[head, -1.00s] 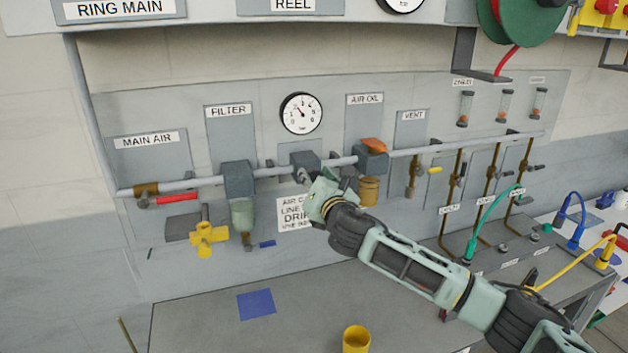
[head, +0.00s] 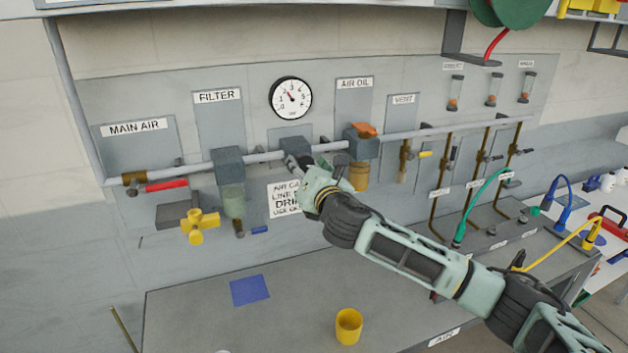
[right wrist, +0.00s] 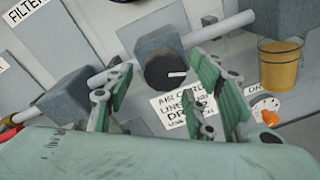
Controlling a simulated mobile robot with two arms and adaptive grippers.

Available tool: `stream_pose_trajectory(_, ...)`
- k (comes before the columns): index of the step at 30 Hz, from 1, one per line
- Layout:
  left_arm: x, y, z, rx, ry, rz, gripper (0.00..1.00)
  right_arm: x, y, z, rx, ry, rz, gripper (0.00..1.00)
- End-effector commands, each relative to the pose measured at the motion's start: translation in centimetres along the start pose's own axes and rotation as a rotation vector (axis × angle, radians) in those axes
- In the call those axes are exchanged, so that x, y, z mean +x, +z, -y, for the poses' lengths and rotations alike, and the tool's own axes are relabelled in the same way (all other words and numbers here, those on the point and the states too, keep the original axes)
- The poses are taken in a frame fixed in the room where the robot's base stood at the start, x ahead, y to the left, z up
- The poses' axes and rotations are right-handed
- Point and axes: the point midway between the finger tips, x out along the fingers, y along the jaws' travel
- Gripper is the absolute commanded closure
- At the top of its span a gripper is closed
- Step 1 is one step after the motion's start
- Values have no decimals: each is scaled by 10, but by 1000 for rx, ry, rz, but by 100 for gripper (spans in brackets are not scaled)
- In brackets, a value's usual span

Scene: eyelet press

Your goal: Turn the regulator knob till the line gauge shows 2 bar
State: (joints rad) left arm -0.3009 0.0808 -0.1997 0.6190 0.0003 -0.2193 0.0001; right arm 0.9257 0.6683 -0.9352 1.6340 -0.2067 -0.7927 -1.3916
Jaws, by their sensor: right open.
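The line gauge (head: 291,98) is a white round dial on the wall panel. Its needle points up and to the left, near 2 to 3, too small to read exactly. Below it is the grey regulator block (head: 293,143) on the pipe. The dark round regulator knob (right wrist: 167,70) with a white mark shows in the right wrist view. My right gripper (head: 298,163) is open at the regulator and hides the knob in the head view. In the right wrist view the right gripper's fingers (right wrist: 160,98) stand either side of the knob, with no clear contact. My left gripper is out of view.
The filter (head: 229,170) is left of the regulator and the air oil unit (head: 362,145) right, both close by. A red-handled main air valve (head: 165,185) is farther left. A yellow cup (head: 349,326) and blue square (head: 249,290) are on the bench (head: 200,325).

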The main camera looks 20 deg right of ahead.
Motion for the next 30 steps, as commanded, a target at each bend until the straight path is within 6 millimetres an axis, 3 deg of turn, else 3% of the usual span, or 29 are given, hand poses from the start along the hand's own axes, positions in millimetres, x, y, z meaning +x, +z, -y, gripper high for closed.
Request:
stream_pose_trajectory(9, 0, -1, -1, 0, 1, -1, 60, -63, -1, -1, 0, 3, -1, 50)
stream_pose_trajectory(15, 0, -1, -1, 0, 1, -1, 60, -89, 0, -1, -1, 2, 0, 50)
stream_pose_trajectory(30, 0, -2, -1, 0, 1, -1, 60, -97, 0, -2, 0, 2, 0, 50)
